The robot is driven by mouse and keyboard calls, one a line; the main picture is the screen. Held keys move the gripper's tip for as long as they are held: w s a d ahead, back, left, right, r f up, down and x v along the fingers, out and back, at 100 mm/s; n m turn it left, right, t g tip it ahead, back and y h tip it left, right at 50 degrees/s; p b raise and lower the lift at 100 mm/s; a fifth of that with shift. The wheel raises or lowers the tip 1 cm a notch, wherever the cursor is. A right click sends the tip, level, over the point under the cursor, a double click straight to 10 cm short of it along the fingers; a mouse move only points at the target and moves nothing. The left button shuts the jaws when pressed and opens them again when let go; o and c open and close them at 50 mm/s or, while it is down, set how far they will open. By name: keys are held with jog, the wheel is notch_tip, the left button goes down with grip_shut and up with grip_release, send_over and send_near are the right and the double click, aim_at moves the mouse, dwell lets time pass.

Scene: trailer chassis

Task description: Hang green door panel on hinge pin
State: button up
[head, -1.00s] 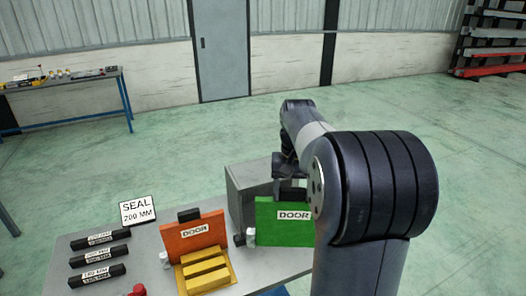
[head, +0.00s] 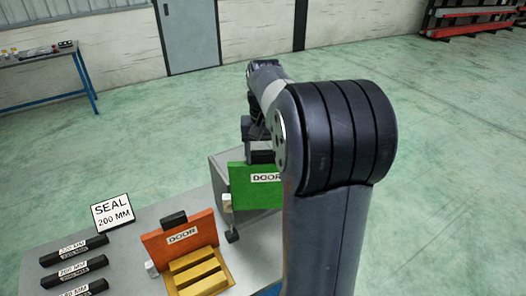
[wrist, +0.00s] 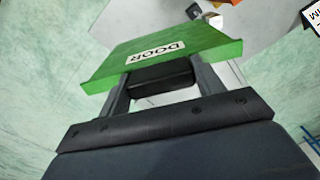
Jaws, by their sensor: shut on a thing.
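The green door panel (head: 256,188) hangs upright in my gripper (head: 262,148), in front of a grey box. My gripper is shut on the black block at the panel's top edge, which the wrist view shows between the fingers (wrist: 160,78). A small white piece (head: 227,202) sits at the panel's left edge. A small dark fitting (head: 232,236) stands on the table below it; I cannot tell whether it is the hinge pin. In the wrist view the panel (wrist: 165,52) also hides part of the table.
The grey box (head: 217,168) stands behind the panel. An orange door panel (head: 204,228) stands on the table (head: 128,243) behind a yellow ribbed block (head: 198,275). Black seal bars (head: 78,248) and a SEAL sign (head: 112,212) are at left. The floor beyond is clear.

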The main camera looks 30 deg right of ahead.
aim_at(264, 186)
jog(key=shift+f+b, duration=3.5)
jog(key=shift+f, duration=2.35)
jog(key=o, duration=1.8)
jog(key=shift+c, duration=0.2)
notch_tip(264, 186, up, 11)
jog(key=shift+f, duration=0.1)
jog(key=shift+f, duration=0.15)
